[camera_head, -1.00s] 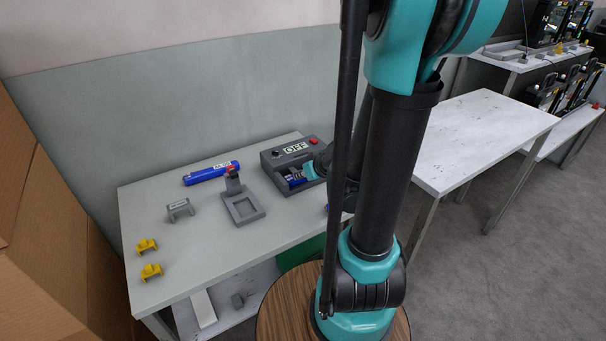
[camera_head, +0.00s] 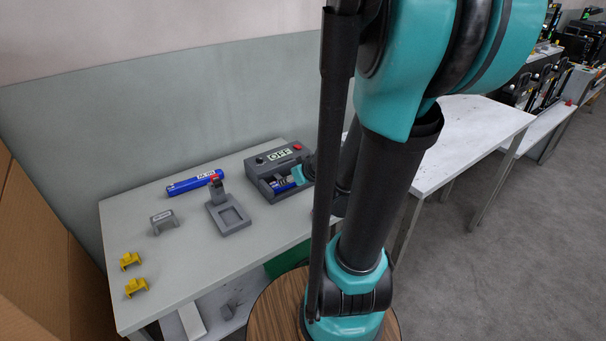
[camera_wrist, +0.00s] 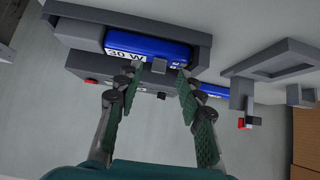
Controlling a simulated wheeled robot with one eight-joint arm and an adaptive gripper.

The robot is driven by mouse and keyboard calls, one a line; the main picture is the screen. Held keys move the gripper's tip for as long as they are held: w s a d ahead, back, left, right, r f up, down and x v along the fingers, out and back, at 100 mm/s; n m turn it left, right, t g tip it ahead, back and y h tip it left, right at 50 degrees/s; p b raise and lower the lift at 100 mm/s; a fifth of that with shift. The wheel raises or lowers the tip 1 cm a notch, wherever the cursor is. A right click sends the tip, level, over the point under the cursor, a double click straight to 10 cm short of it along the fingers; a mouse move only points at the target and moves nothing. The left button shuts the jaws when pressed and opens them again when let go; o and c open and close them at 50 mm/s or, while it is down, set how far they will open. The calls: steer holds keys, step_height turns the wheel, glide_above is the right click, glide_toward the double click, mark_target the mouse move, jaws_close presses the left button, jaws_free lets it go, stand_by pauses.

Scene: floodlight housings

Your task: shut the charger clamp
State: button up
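The charger, a dark grey box (camera_head: 275,172) with an OFF display and a red button, stands at the table's back right. In the wrist view the charger (camera_wrist: 82,40) is at the upper left, with a blue 30 W battery (camera_wrist: 150,47) lying in its bay. A small grey tab (camera_wrist: 159,66) at the battery's edge may be the clamp; I cannot tell its position. My gripper (camera_wrist: 159,82) is open, its two green-padded fingers on either side of this tab, with nothing visibly held. In the head view my arm hides part of the charger's right side.
A grey fixture (camera_head: 238,225) with a square pocket and a red-tipped upright post (camera_head: 216,188) stands left of the charger. A blue cylinder (camera_head: 190,183), a grey bracket (camera_head: 163,221) and two yellow clips (camera_head: 136,286) lie farther left. Cardboard (camera_head: 40,270) borders the left.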

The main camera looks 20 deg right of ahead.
steer(key=v, duration=0.9)
stand_by(0.4)
stand_by(0.4)
